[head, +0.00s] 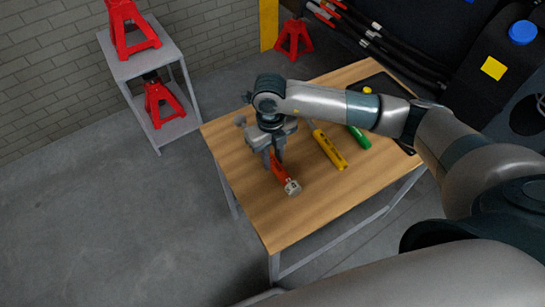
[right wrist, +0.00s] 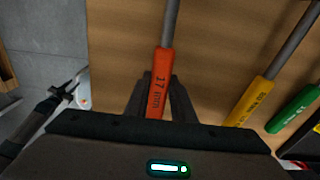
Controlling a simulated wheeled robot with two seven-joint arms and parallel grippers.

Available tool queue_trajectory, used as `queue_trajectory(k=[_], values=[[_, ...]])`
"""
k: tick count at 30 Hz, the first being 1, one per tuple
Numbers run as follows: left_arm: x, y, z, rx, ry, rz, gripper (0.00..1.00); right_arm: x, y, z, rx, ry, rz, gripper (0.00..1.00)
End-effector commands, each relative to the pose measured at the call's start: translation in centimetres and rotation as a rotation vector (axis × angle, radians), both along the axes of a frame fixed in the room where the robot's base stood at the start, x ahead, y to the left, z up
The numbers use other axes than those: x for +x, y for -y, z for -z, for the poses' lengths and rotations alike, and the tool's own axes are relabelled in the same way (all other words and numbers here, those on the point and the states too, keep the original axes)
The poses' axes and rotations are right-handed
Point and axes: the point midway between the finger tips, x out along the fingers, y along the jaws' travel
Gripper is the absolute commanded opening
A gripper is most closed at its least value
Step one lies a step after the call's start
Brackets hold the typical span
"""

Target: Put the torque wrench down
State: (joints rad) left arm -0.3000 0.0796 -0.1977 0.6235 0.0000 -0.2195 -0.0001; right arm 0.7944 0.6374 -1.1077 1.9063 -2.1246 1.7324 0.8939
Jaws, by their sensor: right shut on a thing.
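The torque wrench, with a red-orange handle (head: 280,173) and a pale metal piece at its near end, is over the left part of the wooden table (head: 275,225). In the right wrist view its handle (right wrist: 158,95) reads "17 mm" and a grey shaft runs up from it. My right gripper (head: 273,162) points down and is shut on this handle; its dark fingers (right wrist: 157,100) lie on either side. I cannot tell whether the wrench touches the table.
A yellow-handled tool (head: 329,150) and a green-handled one (head: 359,137) lie to the right on the table. A dark tray (head: 385,85) is at the back right. The table's front part is bare. Red jack stands (head: 133,30) stand on a grey shelf at the left.

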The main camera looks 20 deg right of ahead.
Motion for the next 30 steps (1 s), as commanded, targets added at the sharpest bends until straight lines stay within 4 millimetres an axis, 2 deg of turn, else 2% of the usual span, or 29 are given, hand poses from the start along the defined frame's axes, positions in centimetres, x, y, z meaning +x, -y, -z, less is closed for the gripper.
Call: queue_trajectory(k=[1,3,17,25,30], values=[[0.3,0.1,0.0,-0.001,0.006,0.001,0.3,0.0,0.0,0.0,0.0,0.0,0.0,0.29],[0.5,0.1,-0.1,-0.002,0.01,0.001,0.3,0.0,0.0,0.0,0.0,0.0,0.0,0.41],[0.0,0.1,0.0,0.0,-0.001,0.004,0.3,0.1,0.0,-0.4,0.0,0.001,0.0,0.41],[0.3,0.2,0.8,-0.004,0.01,0.003,0.3,0.3,0.0,-3.7,0.001,0.004,-0.001,0.41],[2.9,1.0,0.9,-0.019,0.071,0.006,0.3,0.4,-0.1,-6.8,0.001,0.005,-0.002,0.41]])
